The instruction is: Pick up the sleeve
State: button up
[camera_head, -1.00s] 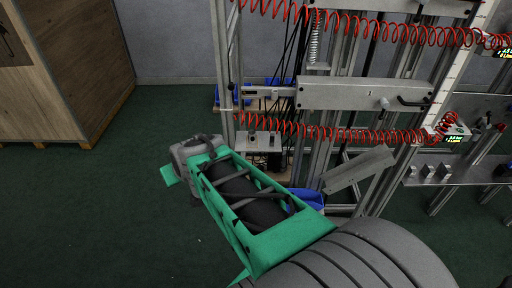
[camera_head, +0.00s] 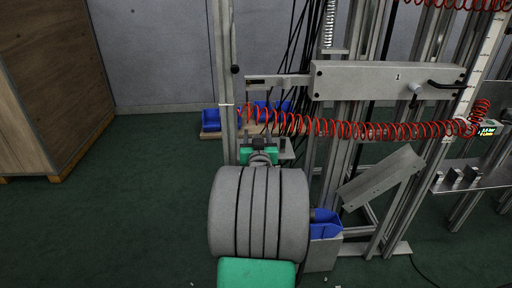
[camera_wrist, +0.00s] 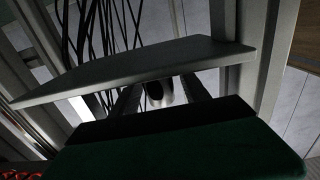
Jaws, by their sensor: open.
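My gripper (camera_wrist: 160,98) shows in the wrist view as two dark fingers set apart, with the green and black hand filling the bottom. A pale round piece with a dark opening, which looks like the sleeve (camera_wrist: 166,88), shows between the fingers. I cannot tell whether either finger touches it. A grey plate (camera_wrist: 130,72) crosses the view and hides part of the fingers. In the head view my arm hides most of the gripper, and I cannot make out the sleeve there. The hand is close to a small metal shelf (camera_head: 286,149) on the frame.
An aluminium frame with a grey crossbar (camera_head: 385,80) stands ahead. Red coiled hoses (camera_head: 350,130) and black cables hang around it. A wooden cabinet (camera_head: 50,90) is at left, with clear green floor (camera_head: 130,220) between.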

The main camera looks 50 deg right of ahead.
jog(key=shift+w+d, duration=0.45)
jog(key=shift+r, duration=0.1)
jog(key=shift+c, duration=0.3)
grip_shut()
